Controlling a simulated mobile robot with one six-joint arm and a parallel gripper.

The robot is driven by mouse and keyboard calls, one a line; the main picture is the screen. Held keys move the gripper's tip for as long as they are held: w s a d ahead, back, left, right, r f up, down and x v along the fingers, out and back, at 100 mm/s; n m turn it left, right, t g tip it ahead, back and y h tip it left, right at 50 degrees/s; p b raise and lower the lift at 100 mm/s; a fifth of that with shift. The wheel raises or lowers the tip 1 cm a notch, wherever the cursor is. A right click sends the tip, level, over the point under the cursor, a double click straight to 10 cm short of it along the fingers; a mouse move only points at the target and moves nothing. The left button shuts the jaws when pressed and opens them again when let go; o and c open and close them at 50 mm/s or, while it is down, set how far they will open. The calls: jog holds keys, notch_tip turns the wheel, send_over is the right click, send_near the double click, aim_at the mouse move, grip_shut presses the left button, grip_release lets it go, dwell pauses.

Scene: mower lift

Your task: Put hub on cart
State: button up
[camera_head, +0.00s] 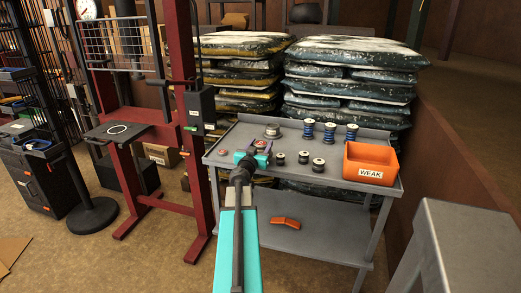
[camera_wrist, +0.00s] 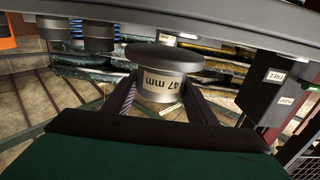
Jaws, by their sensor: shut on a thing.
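My gripper (camera_head: 252,155) is shut on a grey flanged hub (camera_wrist: 165,60) labelled "47 mm", which sits between the two fingers in the wrist view. In the head view my gripper is over the left part of the grey cart top (camera_head: 225,160), and the held hub is mostly hidden there. I cannot tell whether the hub touches the cart. Small dark hubs (camera_head: 303,157) stand on the cart to the right of my gripper.
An orange bin (camera_head: 370,164) labelled "WEAK" stands at the cart's right end. An orange piece (camera_head: 286,223) lies on the lower shelf. A red lift frame (camera_head: 182,110) stands close to the cart's left. Stacked sacks (camera_head: 350,80) are behind it. A grey bench (camera_head: 465,245) is at lower right.

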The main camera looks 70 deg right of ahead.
jog(key=shift+f, duration=0.7)
jog(key=shift+f, duration=0.1)
jog(key=o, duration=1.8)
jog(key=shift+s+a+b, duration=0.15)
jog(key=shift+a+b, duration=0.35)
jog(key=shift+a, duration=1.15)
jog(key=shift+s+a+b, duration=0.1)
jog(key=shift+a+b, duration=0.5)
jog(key=shift+a, duration=1.55)
